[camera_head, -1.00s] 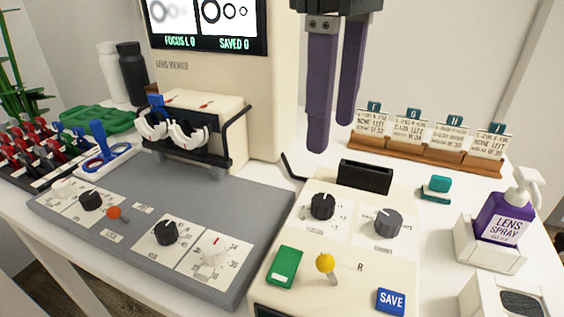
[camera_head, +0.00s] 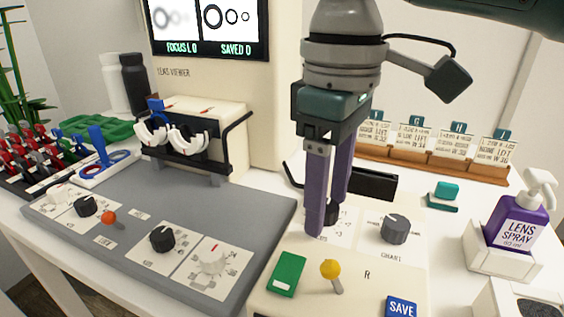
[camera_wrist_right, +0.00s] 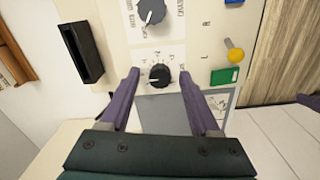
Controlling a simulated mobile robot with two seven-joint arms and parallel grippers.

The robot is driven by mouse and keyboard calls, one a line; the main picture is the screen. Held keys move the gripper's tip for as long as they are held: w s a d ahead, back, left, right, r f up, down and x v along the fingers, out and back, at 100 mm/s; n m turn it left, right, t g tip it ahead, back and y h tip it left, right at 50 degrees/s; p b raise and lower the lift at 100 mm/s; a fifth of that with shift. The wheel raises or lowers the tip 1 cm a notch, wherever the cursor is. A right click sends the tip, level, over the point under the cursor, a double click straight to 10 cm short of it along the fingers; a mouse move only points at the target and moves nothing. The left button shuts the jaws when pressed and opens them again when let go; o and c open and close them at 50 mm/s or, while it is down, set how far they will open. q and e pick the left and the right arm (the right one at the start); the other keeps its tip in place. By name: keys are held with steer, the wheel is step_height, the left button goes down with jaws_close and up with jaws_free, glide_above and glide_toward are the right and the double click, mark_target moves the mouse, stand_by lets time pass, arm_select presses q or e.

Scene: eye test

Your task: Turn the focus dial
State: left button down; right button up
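The dial I take for the focus dial is a black knob with a white pointer (camera_wrist_right: 160,75), on the cream control panel (camera_head: 350,285), left of the grey chart dial (camera_head: 395,229). Its label is unreadable here. In the head view my right gripper (camera_head: 328,213) hangs over it, purple fingers pointing down, and the front finger hides most of the knob. In the right wrist view the open fingers lie either side of the knob, with a gap visible on each side. The screen (camera_head: 237,22) reads FOCUS L 0 and SAVED 0.
The panel also holds a green button (camera_head: 287,273), a yellow-tipped lever (camera_head: 331,270), a blue SAVE button (camera_head: 400,308) and a black slot (camera_head: 371,185) behind the dials. A grey panel (camera_head: 120,215) with more knobs lies left. Lens spray (camera_head: 518,224) stands right.

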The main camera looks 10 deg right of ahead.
jaws_close()
stand_by(0.3)
steer(key=shift+r+n+p, duration=0.2)
steer(key=shift+n+p, duration=0.1)
steer(key=shift+p, duration=0.5)
steer(key=n+p, duration=0.2)
steer(key=p, duration=0.1)
steer(key=shift+r+n+p, duration=0.1)
steer(key=shift+n+p, duration=1.2)
steer(key=shift+n, duration=0.3)
steer(key=shift+f+n+p, duration=0.2)
steer(key=shift+n+p, duration=0.35)
steer(key=shift+n, duration=0.75)
